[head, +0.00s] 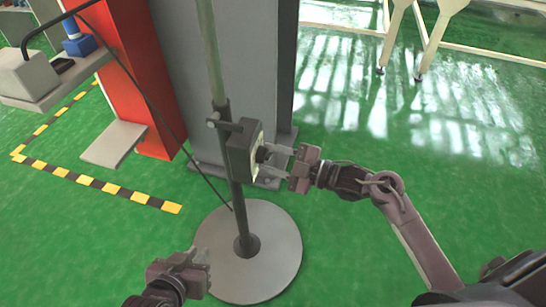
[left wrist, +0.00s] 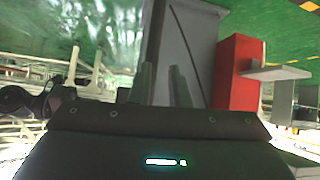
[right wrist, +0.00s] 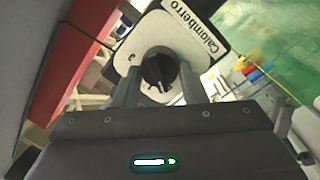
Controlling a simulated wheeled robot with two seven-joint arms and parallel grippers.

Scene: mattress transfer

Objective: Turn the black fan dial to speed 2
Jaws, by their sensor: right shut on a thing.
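The black fan dial (right wrist: 158,70) sits on a pale round-cornered control plate (right wrist: 205,38) with dark lettering. The plate is on the dark control box (head: 240,150), which is fixed to the fan's upright pole (head: 236,195). My right gripper (head: 274,161) faces the box from the right, and its jaws are shut on the dial, with one finger on each side in the right wrist view. The speed marks are too small to read. My left gripper (head: 205,270) is open and empty, low beside the fan's round base; its two fingers stand apart in the left wrist view (left wrist: 161,85).
The round grey base (head: 270,235) stands on the green floor. A grey column (head: 240,60) and a red panel (head: 135,80) stand behind the pole. A dark cable hangs beside the pole.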

